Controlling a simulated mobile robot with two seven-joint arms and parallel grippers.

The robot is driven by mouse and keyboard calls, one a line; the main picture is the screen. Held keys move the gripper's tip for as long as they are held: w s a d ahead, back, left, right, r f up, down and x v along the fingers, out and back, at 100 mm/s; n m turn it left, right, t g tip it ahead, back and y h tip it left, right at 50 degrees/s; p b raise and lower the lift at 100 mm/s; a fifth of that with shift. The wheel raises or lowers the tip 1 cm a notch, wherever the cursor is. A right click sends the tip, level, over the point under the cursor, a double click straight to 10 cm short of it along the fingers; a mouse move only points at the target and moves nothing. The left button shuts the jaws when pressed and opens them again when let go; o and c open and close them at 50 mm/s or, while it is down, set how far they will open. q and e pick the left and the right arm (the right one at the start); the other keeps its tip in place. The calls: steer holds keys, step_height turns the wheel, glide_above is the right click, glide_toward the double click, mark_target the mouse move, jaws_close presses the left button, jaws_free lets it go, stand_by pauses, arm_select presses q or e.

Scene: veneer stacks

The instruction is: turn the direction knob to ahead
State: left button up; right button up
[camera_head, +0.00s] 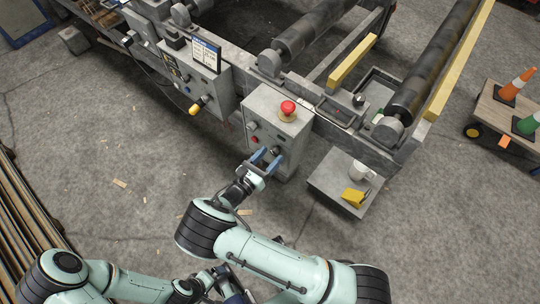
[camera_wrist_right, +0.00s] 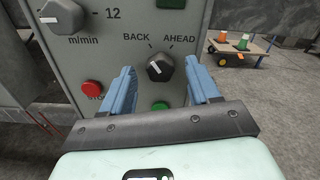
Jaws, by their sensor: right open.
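The direction knob (camera_wrist_right: 158,68) is a round black knob with a white mark, on the grey control box (camera_head: 256,108), below the words BACK and AHEAD. The white mark lies on its lower left part; I cannot tell for sure which word it points to. My right gripper (camera_head: 265,160) is open in front of the box. In the wrist view its blue fingers (camera_wrist_right: 162,72) stand left and right of the knob, with gaps on both sides. My left gripper (camera_head: 235,292) is partly hidden at the bottom of the head view; its jaws do not show clearly.
A red button (camera_wrist_right: 92,88), a green button (camera_wrist_right: 160,106) and a speed knob (camera_wrist_right: 62,17) are near the direction knob. A red emergency button (camera_head: 288,108) tops the box. A shelf (camera_head: 322,183) with a mug and a yellow object is to the right.

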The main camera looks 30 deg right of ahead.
steer(key=shift+w+d, duration=0.15)
steer(key=shift+d, duration=0.25)
steer(key=shift+c, duration=0.2)
steer(key=c, duration=1)
